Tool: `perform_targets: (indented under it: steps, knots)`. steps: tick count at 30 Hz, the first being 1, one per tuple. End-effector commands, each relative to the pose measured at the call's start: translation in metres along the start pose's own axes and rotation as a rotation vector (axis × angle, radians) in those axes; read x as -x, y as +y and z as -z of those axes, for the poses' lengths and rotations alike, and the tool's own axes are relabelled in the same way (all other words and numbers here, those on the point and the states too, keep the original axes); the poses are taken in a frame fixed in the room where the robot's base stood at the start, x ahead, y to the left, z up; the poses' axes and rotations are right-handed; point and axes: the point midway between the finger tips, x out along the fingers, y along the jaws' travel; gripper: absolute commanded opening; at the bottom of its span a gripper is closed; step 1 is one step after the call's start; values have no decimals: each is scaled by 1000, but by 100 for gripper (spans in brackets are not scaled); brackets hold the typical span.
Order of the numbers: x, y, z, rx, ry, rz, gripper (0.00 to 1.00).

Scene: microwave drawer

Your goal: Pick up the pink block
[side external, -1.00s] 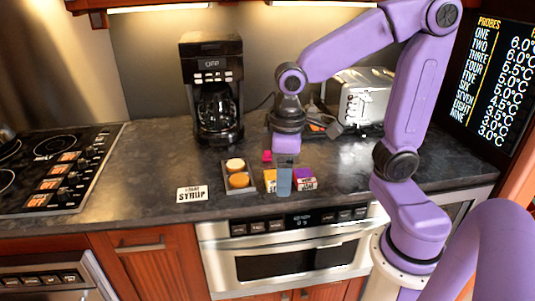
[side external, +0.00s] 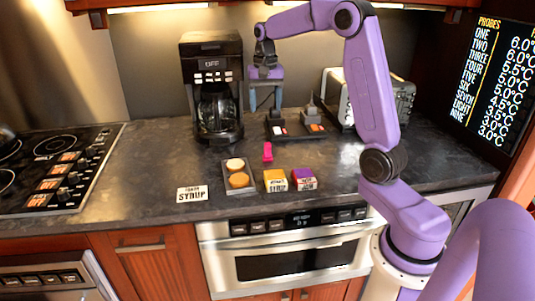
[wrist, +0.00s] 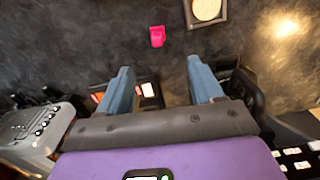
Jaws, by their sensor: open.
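The pink block (side external: 267,152) stands on the dark counter, behind the yellow and purple boxes. It also shows in the wrist view (wrist: 157,36), above and between my two fingers. My gripper (side external: 264,108) is open and empty, raised above the counter behind the pink block and just right of the coffee maker. Its two blue fingers point down, and in the wrist view (wrist: 162,75) they are spread apart, with nothing between them but counter and part of a dark tray.
A black coffee maker (side external: 212,90) stands close left of my gripper. Dark trays (side external: 281,128) and a toaster (side external: 378,97) are behind and right. A tray with round items (side external: 250,188), a yellow box (side external: 275,181) and a purple box (side external: 304,180) sit in front.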

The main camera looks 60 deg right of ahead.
Motion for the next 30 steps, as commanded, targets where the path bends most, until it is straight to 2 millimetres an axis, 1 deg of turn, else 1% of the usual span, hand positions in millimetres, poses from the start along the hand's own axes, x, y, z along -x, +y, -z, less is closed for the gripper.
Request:
perform_targets:
  steps: [1,5,8,18,22,25,30]
  knots:
    - [0,3,5,-22,-1,0,66]
    - [-7,7,9,-41,-3,-2,66]
    - [-22,7,8,-40,-5,-4,66]
    - [-86,7,8,-39,-5,-3,66]
    - [-107,7,8,-38,-4,-3,66]
    - [-117,7,8,-37,-2,-2,66]
    - [-126,7,9,-38,-2,-1,66]
